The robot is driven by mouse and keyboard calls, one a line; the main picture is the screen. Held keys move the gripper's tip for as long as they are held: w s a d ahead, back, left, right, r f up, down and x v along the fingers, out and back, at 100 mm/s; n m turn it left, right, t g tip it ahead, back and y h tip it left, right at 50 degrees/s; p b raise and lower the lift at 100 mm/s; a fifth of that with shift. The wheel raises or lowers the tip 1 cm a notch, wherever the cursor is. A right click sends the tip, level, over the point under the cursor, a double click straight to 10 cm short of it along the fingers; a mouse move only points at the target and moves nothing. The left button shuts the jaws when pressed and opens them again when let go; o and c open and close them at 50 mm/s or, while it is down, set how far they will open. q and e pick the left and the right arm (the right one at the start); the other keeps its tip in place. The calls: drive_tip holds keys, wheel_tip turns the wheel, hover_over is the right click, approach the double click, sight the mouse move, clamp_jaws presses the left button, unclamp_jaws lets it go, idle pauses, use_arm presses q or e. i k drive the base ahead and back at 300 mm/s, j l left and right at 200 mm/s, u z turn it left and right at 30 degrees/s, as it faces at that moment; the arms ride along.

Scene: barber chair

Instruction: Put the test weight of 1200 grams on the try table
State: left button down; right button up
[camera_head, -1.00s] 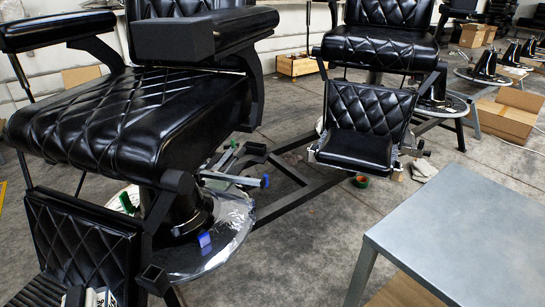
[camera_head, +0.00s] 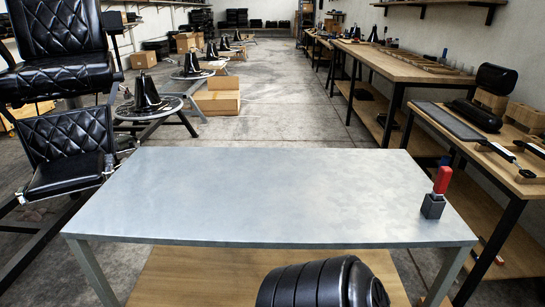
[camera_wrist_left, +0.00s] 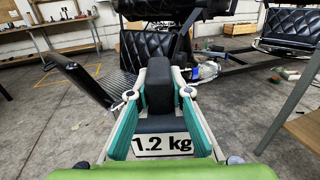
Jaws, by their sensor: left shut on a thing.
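My left gripper (camera_wrist_left: 160,95) shows in the left wrist view, its green-and-white fingers shut on the test weight (camera_wrist_left: 160,124). The weight is a dark block with a raised upper part and a white label reading "1.2 kg". It is held off the floor, with a black chair behind it. The grey metal table, seemingly the try table (camera_head: 250,195), fills the middle of the head view. Its top is bare except for a dark block with a red handle (camera_head: 434,204) at the right edge. Neither gripper shows in the head view.
Black barber chairs (camera_head: 68,150) stand left of the table. Chair bases (camera_head: 147,100) and cardboard boxes (camera_head: 217,97) line the floor behind. Wooden workbenches (camera_head: 410,68) run along the right, with parts on the nearer one. An open aisle (camera_head: 285,100) lies beyond the table.

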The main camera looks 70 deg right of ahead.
sight(241, 182)
drive_tip(key=k+z, duration=0.2)
drive_tip(key=z, duration=2.35)
drive_tip(key=j+z, duration=0.2)
drive_tip(key=j, duration=0.15)
drive_tip(key=k+j+z, duration=0.15)
drive_tip(key=j, duration=0.25)
drive_tip(key=j+z, duration=0.2)
drive_tip(key=j, duration=0.15)
